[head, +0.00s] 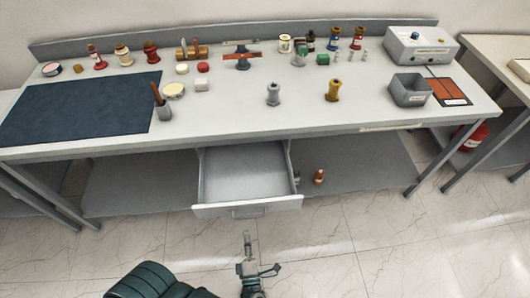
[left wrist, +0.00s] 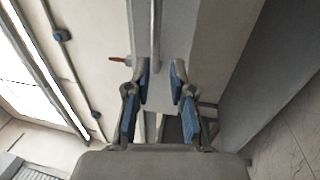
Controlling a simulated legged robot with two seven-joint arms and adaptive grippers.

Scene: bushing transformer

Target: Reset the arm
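My left gripper (head: 258,256) is in front of the workbench, low in the head view, with its fingers apart and nothing between them. In the left wrist view its two blue-padded fingers (left wrist: 160,88) stand open and empty. A dark green rounded part of my own arm (head: 150,282) shows at the bottom of the head view. My right gripper is not in view. The open drawer (head: 247,204) is just beyond the left gripper, apart from it, and looks empty.
The workbench (head: 230,110) holds a dark mat (head: 80,107), several bushings, a grey bin (head: 410,90) and a control box (head: 421,45). A small brown bushing (head: 319,177) is on the lower shelf. A red extinguisher (head: 470,136) stands at right. The floor in front is clear.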

